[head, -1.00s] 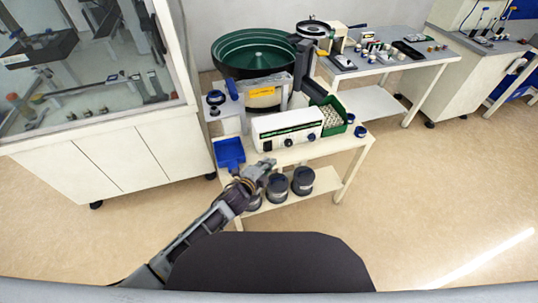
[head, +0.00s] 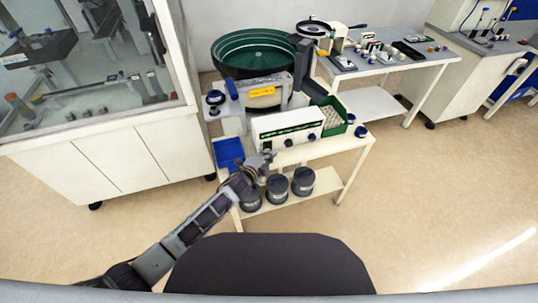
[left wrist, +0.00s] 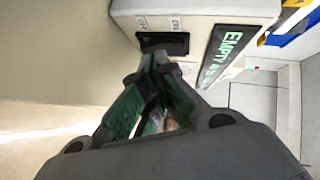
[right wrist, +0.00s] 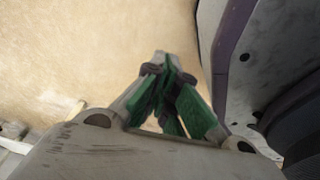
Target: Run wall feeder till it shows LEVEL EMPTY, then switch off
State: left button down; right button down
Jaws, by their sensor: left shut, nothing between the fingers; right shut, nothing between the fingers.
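The feeder with the big dark green bowl (head: 253,52) stands by the wall. Its white control box (head: 272,126) sits on the cream table in front. In the left wrist view the box's display (left wrist: 226,50) shows green letters reading EMPTY, the rest too slanted to read. A black switch (left wrist: 164,43) is on the box face beside two small labels; its position is unclear. My left gripper (head: 268,158) is shut and empty, its fingertips (left wrist: 158,62) just in front of the switch; contact cannot be told. My right gripper (right wrist: 163,68) is shut and empty over bare floor.
A blue tray (head: 229,152) is left of the control box, and a green bin (head: 336,129) of small parts is right of it. Several dark round canisters (head: 302,181) stand on the lower shelf. A glazed cabinet (head: 110,155) is at left. Floor at right is clear.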

jog(key=shift+s+f, duration=0.2)
jog(key=shift+s, duration=0.05)
pick_arm(q)
jog(key=shift+f+b, duration=0.1)
jog(key=shift+b, duration=0.2)
jog(key=shift+f+b, duration=0.1)
jog(key=shift+b, duration=0.2)
jog(key=shift+w+a+f+t+b, duration=0.15)
jog(key=shift+t+b, duration=0.15)
jog(key=shift+b, duration=0.2)
pick_arm(e)
jog(key=w+a, duration=0.1)
jog(key=w+r, duration=0.1)
jog(key=w+a+r, duration=0.1)
jog(key=w, duration=0.1)
jog(key=shift+a+r, duration=0.1)
jog(key=shift+a, duration=0.2)
pick_arm(q)
jog(key=shift+r, duration=0.2)
pick_arm(e)
jog(key=shift+d+f, duration=0.1)
jog(key=shift+f, duration=0.1)
